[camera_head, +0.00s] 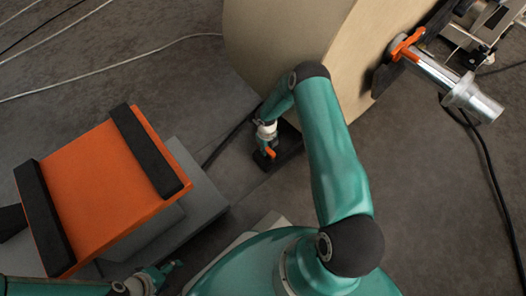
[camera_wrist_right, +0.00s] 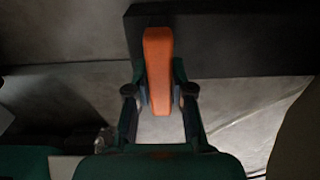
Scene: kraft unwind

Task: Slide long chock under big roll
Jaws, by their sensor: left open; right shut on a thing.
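The big roll (camera_head: 290,40) is a wide tan paper roll at the top of the head view. The long chock (camera_head: 287,150) is a black block with an orange handle (camera_head: 271,153), low on the floor by the roll's lower edge. In the right wrist view the chock (camera_wrist_right: 230,42) runs across the top right, with its handle (camera_wrist_right: 158,60) between the fingers. My right gripper (camera_head: 268,143) is shut on that handle; it also shows in the wrist view (camera_wrist_right: 159,95). My arm and the roll hide part of the chock. My left gripper (camera_head: 160,274) is open and empty at lower left.
An orange platform (camera_head: 95,190) with two black pads stands on a grey base at left. A metal shaft with an orange clamp (camera_head: 404,46) sticks out from the roll's right side. Cables cross the floor at upper left and right. Floor at lower right is mostly clear.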

